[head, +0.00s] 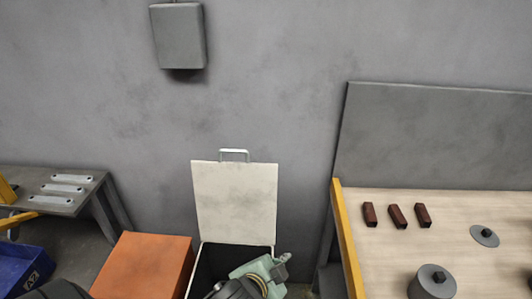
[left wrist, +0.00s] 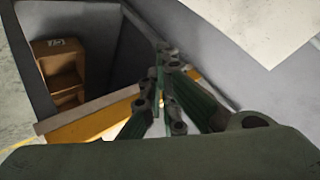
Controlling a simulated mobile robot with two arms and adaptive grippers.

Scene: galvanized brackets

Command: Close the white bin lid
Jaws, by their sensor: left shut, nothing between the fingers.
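The white bin lid (head: 236,202) stands open, upright at the back of the bin near the grey wall, with a metal handle (head: 234,153) on its top edge. The bin (head: 193,272) below it shows a dark open mouth, partly hidden by my arm. My left gripper (head: 283,262) is in front of the bin's mouth, low and to the right of the lid's middle. Its fingers (left wrist: 168,55) are shut and empty in the left wrist view. A pale panel, probably the lid (left wrist: 270,25), fills that view's upper right. Contact with the lid cannot be told. My right gripper is out of view.
An orange box (head: 145,265) stands left of the bin. A wooden-topped workbench (head: 385,260) with a yellow edge stands to the right, holding brown blocks (head: 397,216) and grey round parts. A blue crate (head: 25,268) and a grey bench (head: 60,208) are at the left.

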